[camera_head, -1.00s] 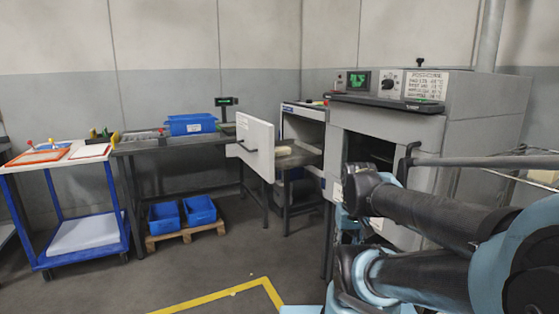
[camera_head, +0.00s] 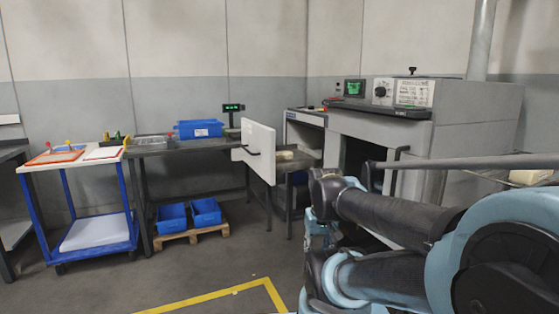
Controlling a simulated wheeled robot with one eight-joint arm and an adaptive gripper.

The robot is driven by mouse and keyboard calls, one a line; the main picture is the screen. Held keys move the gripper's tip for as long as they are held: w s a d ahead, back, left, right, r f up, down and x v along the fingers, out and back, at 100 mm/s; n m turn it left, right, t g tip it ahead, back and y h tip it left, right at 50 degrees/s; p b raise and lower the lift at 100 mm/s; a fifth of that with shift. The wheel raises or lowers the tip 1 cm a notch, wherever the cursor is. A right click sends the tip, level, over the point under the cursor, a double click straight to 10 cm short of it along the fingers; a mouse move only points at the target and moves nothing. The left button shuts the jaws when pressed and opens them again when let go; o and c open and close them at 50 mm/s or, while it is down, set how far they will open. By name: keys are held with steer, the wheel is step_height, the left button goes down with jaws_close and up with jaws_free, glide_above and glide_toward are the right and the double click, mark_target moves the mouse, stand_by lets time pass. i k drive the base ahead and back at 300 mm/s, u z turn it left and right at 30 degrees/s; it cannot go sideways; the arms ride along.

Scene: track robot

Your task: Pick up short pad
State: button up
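I cannot clearly make out a short pad. A small pale block (camera_head: 284,155) lies on the dark table beside the open white door (camera_head: 259,151); it is too small to identify. A pale, cream-coloured piece (camera_head: 530,176) lies on a rack at the far right, partly cut off by my arm; I cannot tell what it is. My folded arm fills the lower right. My gripper's fingers cannot be made out, so whether it is open or shut does not show.
A grey machine (camera_head: 466,118) with a green display stands at the right. A blue-framed cart (camera_head: 90,162) with an orange tray (camera_head: 56,157) stands at the left. A blue bin (camera_head: 199,129) is on the dark table; two more sit on a pallet (camera_head: 196,233). The floor ahead is clear.

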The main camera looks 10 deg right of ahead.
mark_target(285, 155)
steer(key=i, duration=1)
